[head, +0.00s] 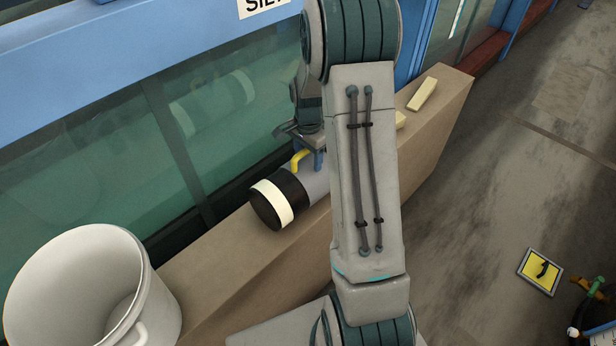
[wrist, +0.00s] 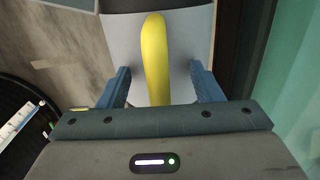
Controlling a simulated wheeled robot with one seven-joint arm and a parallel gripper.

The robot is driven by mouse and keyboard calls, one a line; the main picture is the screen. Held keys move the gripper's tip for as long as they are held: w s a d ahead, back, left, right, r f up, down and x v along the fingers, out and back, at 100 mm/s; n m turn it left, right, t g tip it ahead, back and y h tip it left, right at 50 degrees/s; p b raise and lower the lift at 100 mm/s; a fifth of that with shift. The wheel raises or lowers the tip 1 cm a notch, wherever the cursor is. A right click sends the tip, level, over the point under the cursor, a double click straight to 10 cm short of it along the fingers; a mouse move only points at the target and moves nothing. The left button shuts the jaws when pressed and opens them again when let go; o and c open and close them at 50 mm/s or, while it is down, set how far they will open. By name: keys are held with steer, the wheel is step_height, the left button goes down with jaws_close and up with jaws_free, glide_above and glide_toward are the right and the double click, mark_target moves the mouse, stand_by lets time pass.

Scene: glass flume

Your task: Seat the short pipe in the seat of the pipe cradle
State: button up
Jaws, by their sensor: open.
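A thick cylinder, apparently the short pipe (head: 314,184), lies on the tan ledge in the head view. It has a grey body, a white band, a black end and a yellow handle (head: 299,158) on top. My gripper (head: 306,162) is at the handle, partly hidden behind my arm. In the wrist view, the yellow handle (wrist: 155,60) runs between the two blue fingers of my open gripper (wrist: 159,72), with a gap on each side. The grey body lies beneath. The pipe's far end is hidden by my arm. I cannot make out the pipe cradle for certain.
The tan ledge (head: 237,258) runs along the blue-framed glass wall (head: 215,110). A white bucket (head: 70,275) stands at the lower left. A cream block (head: 422,94) lies farther along the ledge, another partly behind my arm. A yellow sign (head: 541,269) lies on the floor at right.

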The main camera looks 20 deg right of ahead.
steer(key=shift+s, duration=0.1)
jaws_close()
steer(key=shift+s+f, duration=0.15)
stand_by(1.1)
